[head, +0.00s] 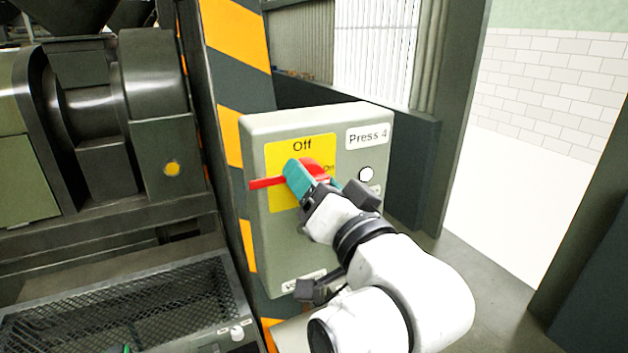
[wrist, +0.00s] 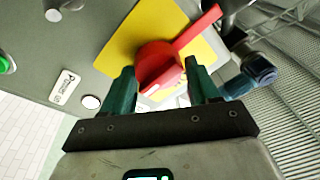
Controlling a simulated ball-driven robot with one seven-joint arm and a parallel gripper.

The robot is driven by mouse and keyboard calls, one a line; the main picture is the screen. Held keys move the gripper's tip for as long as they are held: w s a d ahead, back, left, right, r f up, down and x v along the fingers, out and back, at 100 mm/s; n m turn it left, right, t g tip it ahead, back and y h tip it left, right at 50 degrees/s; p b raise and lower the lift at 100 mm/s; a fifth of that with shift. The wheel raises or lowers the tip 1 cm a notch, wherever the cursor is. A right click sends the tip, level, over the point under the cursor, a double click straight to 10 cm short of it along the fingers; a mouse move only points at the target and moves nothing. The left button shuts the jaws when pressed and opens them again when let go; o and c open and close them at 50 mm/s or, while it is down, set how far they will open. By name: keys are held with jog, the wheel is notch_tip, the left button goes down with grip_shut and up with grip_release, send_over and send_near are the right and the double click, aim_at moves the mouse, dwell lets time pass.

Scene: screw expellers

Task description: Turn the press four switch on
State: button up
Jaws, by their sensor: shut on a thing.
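The press four switch is a red rotary knob (head: 312,165) on a yellow plate (head: 276,160) marked "Off" at the top and "On" at the right. It is on the front of a grey box (head: 262,235) labelled "Press 4" (head: 367,136). Its red lever sticks out to the left, roughly level. My gripper (head: 313,174) is at the switch, its teal fingers covering part of the knob. In the wrist view the red knob (wrist: 157,65) sits between the two fingers of my gripper (wrist: 160,75), shut on it. The lever there points to the upper right.
A white round button or lamp (head: 366,174) is right of the knob. A yellow-and-black striped post (head: 236,35) stands behind the box. Press machinery (head: 95,110) and a mesh tray (head: 125,310) are at left.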

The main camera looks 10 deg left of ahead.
jog(key=shift+w+d, duration=0.15)
jog(key=shift+d, duration=0.05)
jog(key=o, duration=0.9)
jog(key=shift+d, duration=0.1)
jog(key=shift+o, duration=0.3)
jog(key=shift+f, duration=0.1)
jog(key=b+v, duration=0.2)
jog(key=v, duration=0.8)
jog(key=shift+s, duration=0.4)
